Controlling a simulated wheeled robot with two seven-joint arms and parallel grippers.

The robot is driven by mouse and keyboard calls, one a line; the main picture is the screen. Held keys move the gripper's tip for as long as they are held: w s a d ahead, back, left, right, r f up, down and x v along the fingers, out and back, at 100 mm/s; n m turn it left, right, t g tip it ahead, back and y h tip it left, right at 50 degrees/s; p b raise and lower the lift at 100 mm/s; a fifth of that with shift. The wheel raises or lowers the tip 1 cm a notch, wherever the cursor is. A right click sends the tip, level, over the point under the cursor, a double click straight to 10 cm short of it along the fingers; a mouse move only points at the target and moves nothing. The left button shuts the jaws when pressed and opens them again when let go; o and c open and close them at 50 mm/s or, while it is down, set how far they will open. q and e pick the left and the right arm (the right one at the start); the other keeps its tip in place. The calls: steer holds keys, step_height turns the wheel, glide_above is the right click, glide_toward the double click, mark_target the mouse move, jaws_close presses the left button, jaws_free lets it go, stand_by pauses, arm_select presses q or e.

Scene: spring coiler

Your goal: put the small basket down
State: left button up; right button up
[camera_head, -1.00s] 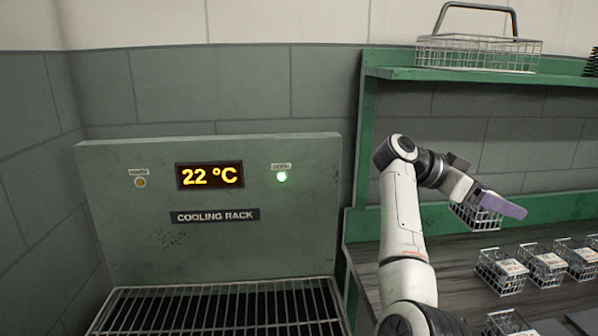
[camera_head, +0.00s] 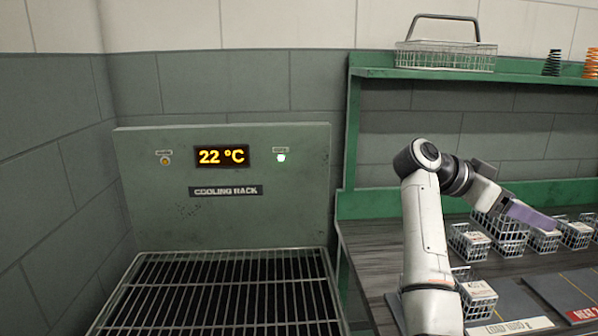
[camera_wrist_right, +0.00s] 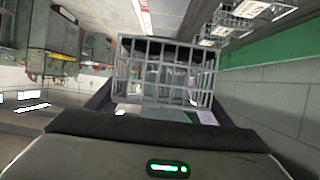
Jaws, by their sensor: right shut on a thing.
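The small basket (camera_head: 503,236) is a grey wire basket, held by my right gripper (camera_head: 510,211) above the wooden bench on the right in the head view. In the right wrist view the basket (camera_wrist_right: 165,75) fills the upper middle, and its wire side lies between the dark fingers of the right gripper (camera_wrist_right: 165,108). The right gripper is shut on it. A purple part of the gripper covers some of the basket in the head view. I cannot tell whether the basket touches the bench. My left gripper is not in view.
Several small labelled wire baskets (camera_head: 469,242) stand on the bench (camera_head: 375,262) close around the held one. A green shelf (camera_head: 430,73) above bears a large handled basket (camera_head: 445,57) and springs (camera_head: 552,63). The cooling rack (camera_head: 235,290), reading 22 °C, is empty at left.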

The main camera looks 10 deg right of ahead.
steer(key=a, duration=0.1)
steer(key=s+a+n+t, duration=0.1)
steer(key=s+a+t, duration=0.1)
steer(key=shift+a+r+n, duration=0.3)
steer(key=shift+a, duration=0.05)
steer(key=s+a+f+n+t+y, duration=0.2)
steer(key=s+a+f+n+t, duration=0.1)
steer(key=a, duration=0.6)
steer(key=s+a+f+n+t+y, duration=0.2)
steer(key=s+a+f+n+t, duration=0.2)
steer(key=a+f, duration=0.3)
steer(key=s+a+f+n+t+y, duration=0.3)
steer(key=s+a+f+n+t, duration=0.1)
steer(key=a, duration=0.6)
steer(key=shift+s+a+f+n+t, duration=0.25)
steer(key=shift+a+f+n+t, duration=0.2)
steer(key=shift+f+n, duration=0.3)
steer(key=shift+d, duration=0.15)
